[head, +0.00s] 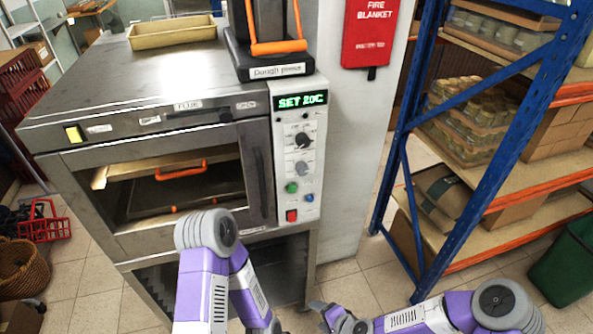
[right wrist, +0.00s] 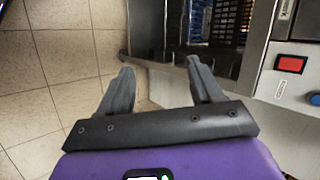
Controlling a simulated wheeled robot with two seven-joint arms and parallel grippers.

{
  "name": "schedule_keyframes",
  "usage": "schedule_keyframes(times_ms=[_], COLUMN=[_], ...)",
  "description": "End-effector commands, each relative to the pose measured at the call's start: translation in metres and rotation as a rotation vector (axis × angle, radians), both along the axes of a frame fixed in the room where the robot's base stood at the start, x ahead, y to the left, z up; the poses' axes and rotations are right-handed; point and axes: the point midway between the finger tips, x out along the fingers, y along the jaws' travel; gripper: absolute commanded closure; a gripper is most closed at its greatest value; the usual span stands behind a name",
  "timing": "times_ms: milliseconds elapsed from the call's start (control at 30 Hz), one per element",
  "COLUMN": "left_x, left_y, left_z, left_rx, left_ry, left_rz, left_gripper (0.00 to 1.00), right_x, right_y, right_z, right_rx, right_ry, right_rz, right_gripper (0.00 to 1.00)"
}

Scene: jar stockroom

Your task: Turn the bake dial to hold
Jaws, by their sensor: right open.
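The oven's control panel (head: 297,150) is on the right of its front, under a green display (head: 300,100) reading "SET 20C". It carries a black dial (head: 302,140) above a grey dial (head: 302,168). The print around them is too small to read, so I cannot tell which is the bake dial or its setting. My right gripper (head: 318,313) is low in front of the oven, below and apart from the panel. In the right wrist view its fingers (right wrist: 160,64) are spread and empty. My left arm is folded before the oven; its gripper is out of view.
Below the dials are a green button (head: 291,187), a blue button (head: 309,198) and a red switch (head: 291,215). A dough press (head: 275,70) and a tan tray (head: 172,33) stand on the oven. A blue-framed shelf (head: 462,215) stands at right; floor between is clear.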

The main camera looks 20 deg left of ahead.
Motion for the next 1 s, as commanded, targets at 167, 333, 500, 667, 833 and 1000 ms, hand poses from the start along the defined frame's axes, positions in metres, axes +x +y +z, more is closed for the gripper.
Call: schedule_keyframes(times_ms=[167, 333, 500, 667, 833, 1000], left_x=[0.0, 0.0, 0.0, 0.0, 0.0, 0.0], left_y=[0.0, 0.0, 0.0, 0.0, 0.0, 0.0], left_z=[0.001, 0.001, 0.002, 0.002, 0.003, 0.005], left_rx=[0.0, 0.0, 0.0, 0.0, 0.0, 0.0], left_ry=[0.0, 0.0, 0.0, 0.0, -0.001, 0.0], left_rz=[0.0, 0.0, 0.0, 0.0, 0.0, 0.001], left_gripper=[1.0, 1.0, 1.0, 1.0, 1.0, 1.0], right_x=[0.084, 0.147, 0.183, 0.196, 0.209, 0.229], right_y=[0.092, 0.114, 0.102, 0.095, 0.103, 0.116], right_z=[0.113, 0.222, 0.288, 0.309, 0.311, 0.311], right_rx=[0.481, 0.926, 1.218, 1.321, 1.327, 1.325], right_ry=[0.035, 0.162, 0.281, 0.328, 0.331, 0.33], right_rz=[-0.358, -0.647, -0.817, -0.873, -0.876, -0.873], right_gripper=[0.35, 0.35, 0.35, 0.35, 0.35, 0.35])
